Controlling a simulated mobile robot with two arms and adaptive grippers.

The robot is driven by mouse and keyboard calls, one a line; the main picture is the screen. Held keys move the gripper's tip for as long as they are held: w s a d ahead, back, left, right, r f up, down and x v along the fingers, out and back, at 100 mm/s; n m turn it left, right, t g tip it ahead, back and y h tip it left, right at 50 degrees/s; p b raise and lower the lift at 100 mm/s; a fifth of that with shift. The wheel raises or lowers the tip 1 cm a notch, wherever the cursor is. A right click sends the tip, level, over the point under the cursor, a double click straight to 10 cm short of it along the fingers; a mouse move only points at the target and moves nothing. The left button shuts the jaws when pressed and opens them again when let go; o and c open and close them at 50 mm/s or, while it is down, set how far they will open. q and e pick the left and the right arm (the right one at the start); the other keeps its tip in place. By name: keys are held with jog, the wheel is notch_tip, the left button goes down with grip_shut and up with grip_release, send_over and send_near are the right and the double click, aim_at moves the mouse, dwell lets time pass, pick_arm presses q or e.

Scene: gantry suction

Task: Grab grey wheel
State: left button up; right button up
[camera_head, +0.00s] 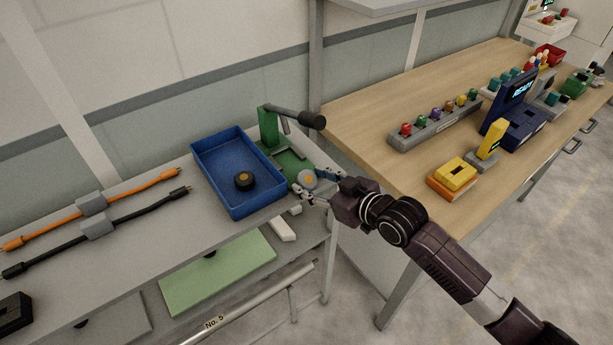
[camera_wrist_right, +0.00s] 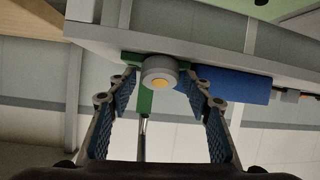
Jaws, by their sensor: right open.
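The grey wheel (camera_head: 308,179) has an orange-yellow centre and sits at the front of a green fixture (camera_head: 268,130) on the grey bench. In the right wrist view the grey wheel (camera_wrist_right: 159,72) lies between and ahead of my open fingers. My right gripper (camera_head: 316,188) is open at the wheel, with its fingers on either side of it. It also shows in the right wrist view (camera_wrist_right: 160,108). Whether the fingers touch the wheel cannot be told. My left gripper is not in view.
The fixture's black-handled lever (camera_head: 300,120) sticks out above. Orange (camera_head: 140,187) and black cables (camera_head: 150,205) lie at left. A wooden bench (camera_head: 375,115) with several devices stands at right.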

jog(key=shift+w+a+f, duration=0.15)
jog(key=shift+w+a, duration=0.15)
jog(key=c, duration=0.9)
jog(key=shift+c, duration=0.8)
